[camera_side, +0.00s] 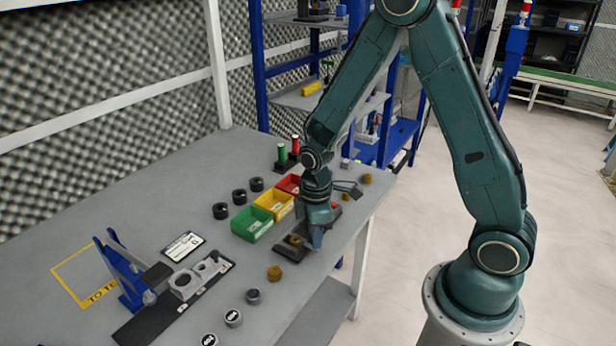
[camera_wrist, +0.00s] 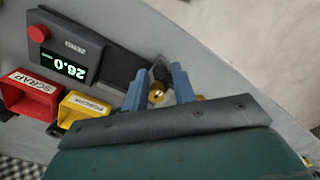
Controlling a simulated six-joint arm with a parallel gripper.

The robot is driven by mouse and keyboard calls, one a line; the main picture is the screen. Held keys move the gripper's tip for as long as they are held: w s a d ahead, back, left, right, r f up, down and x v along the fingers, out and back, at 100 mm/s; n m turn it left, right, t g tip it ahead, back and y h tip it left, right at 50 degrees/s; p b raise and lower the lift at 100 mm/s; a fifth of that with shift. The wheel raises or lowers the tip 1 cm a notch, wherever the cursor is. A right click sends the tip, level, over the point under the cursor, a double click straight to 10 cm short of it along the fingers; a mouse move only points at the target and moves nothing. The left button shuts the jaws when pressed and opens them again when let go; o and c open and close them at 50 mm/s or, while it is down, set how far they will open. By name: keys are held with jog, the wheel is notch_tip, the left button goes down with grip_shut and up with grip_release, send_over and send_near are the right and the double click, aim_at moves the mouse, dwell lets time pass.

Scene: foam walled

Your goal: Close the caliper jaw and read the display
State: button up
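The caliper gauge (camera_wrist: 110,68) is a dark bar with a display box, a red button and a lit green display (camera_wrist: 63,66). The digits look like 26.0 in the wrist view, but the "ZERO" label appears inverted, so I cannot be sure of the reading. A dark jaw piece (camera_wrist: 160,68) is at the bar's end. A brass ring (camera_wrist: 156,97) shows between the two blue fingers of my gripper (camera_wrist: 158,88), which are spread apart. In the side view my gripper (camera_side: 316,240) is low over the gauge's dark base (camera_side: 290,254). Contact with the jaw or ring cannot be told.
Green (camera_side: 251,224), yellow (camera_side: 273,205) and red (camera_side: 288,184) bins stand behind the gauge. Several black rings lie left of them. A brass ring (camera_side: 274,273) and a grey one (camera_side: 254,296) are near the front edge. A blue-lever fixture (camera_side: 130,275) stands at left.

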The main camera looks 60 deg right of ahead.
notch_tip(320, 180, up, 13)
jog(key=shift+r, duration=0.15)
dwell(0.6)
dwell(0.9)
jog(key=s+a+r+m+t, duration=0.1)
jog(key=s+r+m+t, duration=0.4)
jog(key=s+r+m, duration=0.4)
jog(key=s+r, duration=0.3)
jog(key=s, duration=0.4)
jog(key=shift+a+r+t, duration=0.2)
jog(key=shift+a+t, duration=0.1)
jog(key=shift+a, duration=0.05)
